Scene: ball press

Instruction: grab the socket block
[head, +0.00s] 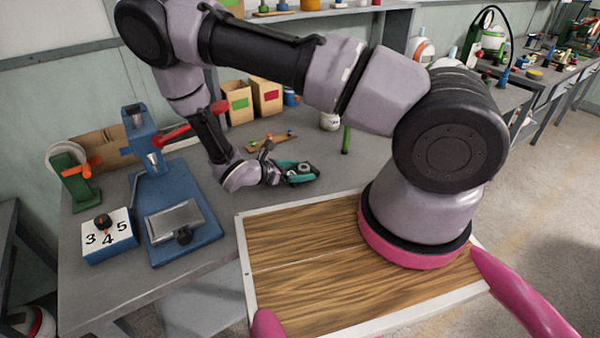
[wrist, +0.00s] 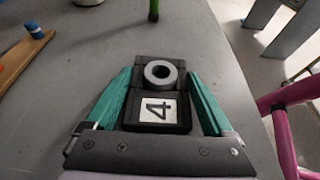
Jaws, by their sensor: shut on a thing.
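The socket block (wrist: 157,122) is a dark block with a grey ring socket and a white label reading 4. In the wrist view it sits between the two teal fingers of my gripper (wrist: 158,78), which is shut on it. In the head view my gripper (head: 296,173) is over the grey table right of the blue press, and the block (head: 304,169) shows small and dark between the fingers. I cannot tell whether the block is touching the table or just above it.
A blue press (head: 183,228) with a red lever stands left on the table (head: 120,285). Beside it are a white box (head: 108,246) marked 3, 4, 5 and a green stand (head: 75,185). A wooden rack (wrist: 25,50) and a green post (head: 346,139) stand near my gripper. Cardboard boxes (head: 238,103) are behind.

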